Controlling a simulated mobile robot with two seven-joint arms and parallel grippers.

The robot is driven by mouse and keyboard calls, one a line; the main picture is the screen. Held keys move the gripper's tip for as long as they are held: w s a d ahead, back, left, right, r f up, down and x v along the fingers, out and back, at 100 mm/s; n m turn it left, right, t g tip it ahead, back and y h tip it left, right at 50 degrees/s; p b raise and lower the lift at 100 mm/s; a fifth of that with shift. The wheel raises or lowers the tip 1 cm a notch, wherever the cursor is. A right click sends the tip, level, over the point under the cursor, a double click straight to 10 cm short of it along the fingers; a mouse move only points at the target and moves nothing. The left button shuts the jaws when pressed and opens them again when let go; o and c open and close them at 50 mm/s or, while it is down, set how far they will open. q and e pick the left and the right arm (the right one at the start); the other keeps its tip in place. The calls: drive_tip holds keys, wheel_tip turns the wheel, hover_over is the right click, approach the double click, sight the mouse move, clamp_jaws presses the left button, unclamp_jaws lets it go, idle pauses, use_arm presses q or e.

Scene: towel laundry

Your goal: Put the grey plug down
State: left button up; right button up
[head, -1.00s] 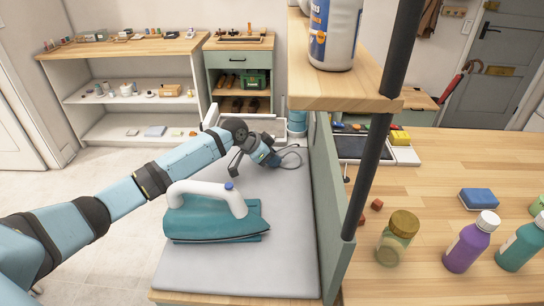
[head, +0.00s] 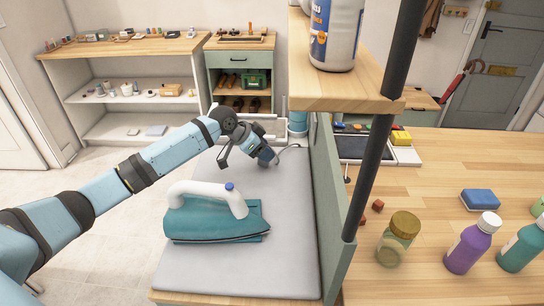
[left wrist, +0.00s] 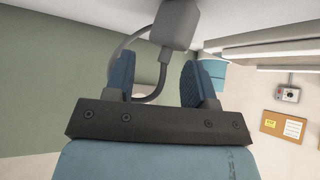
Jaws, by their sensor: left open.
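The grey plug (left wrist: 177,22) shows in the left wrist view, just beyond the fingers of my left gripper (left wrist: 158,68). Its grey cord loops down between the two blue fingers. The fingers stand apart, with a gap on either side of the cord, and do not close on the plug. In the head view my left gripper (head: 266,158) points down over the far part of the grey ironing surface (head: 190,270). The plug's body is hidden or too small to make out there; a bit of cord (head: 289,147) shows to the right of the gripper. My right gripper is out of view.
A teal iron (head: 215,220) with a white handle rests on the grey surface, nearer than the gripper. A green partition (head: 328,200) stands along its right side. Bottles and a jar (head: 397,240) stand on the wooden counter at right.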

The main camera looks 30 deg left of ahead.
use_arm(q)
drive_tip(key=v, duration=0.7)
drive_tip(key=shift+s+r, duration=0.15)
drive_tip(key=shift+r, duration=0.15)
drive_tip(key=shift+a, duration=0.15)
